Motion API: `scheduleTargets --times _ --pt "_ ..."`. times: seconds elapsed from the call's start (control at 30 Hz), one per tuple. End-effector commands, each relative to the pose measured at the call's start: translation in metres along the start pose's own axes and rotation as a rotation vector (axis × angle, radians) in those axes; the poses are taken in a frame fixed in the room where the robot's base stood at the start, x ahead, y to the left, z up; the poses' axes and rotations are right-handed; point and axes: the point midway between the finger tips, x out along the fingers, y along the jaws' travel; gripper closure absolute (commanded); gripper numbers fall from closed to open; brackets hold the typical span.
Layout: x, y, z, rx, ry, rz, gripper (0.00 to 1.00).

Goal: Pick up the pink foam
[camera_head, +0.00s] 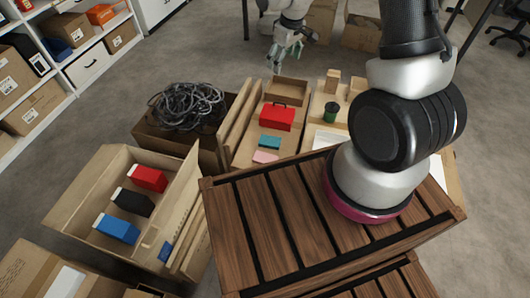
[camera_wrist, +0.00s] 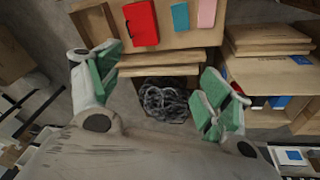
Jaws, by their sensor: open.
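The pink foam (camera_head: 265,157) is a small flat piece lying on the light wooden table, in front of a teal piece (camera_head: 270,142). In the wrist view the pink foam (camera_wrist: 207,12) is at the top edge, partly cut off, beside the teal piece (camera_wrist: 180,17). My gripper (camera_head: 284,53) is beyond the far end of the table, raised and apart from the foam. Its green-padded fingers (camera_wrist: 158,80) are spread wide in the wrist view with nothing between them.
A red case (camera_head: 277,117) lies behind the teal piece, near an open cardboard tray (camera_head: 288,91). A box of tangled cables (camera_head: 188,106) stands to the left. An open carton (camera_head: 73,222) holds red, black and blue items. A green cup (camera_head: 330,113) stands to the right.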

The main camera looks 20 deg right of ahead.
Motion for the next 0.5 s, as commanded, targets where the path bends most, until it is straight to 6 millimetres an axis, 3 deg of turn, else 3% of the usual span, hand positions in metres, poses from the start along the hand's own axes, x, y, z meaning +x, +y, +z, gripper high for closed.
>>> scheduleTargets --times 0.03,0.17,0.3,0.4,0.5 --pt "0.035 -0.009 0.001 -0.035 -0.018 -0.016 0.21" --pt "0.117 -0.032 0.005 -0.127 -0.03 -0.051 0.21" --pt "0.203 -0.065 0.026 -0.222 -0.04 -0.095 0.21" --pt "0.253 -0.088 0.048 -0.279 -0.042 -0.125 0.21" --pt "0.29 -0.107 0.07 -0.318 -0.042 -0.149 0.21"
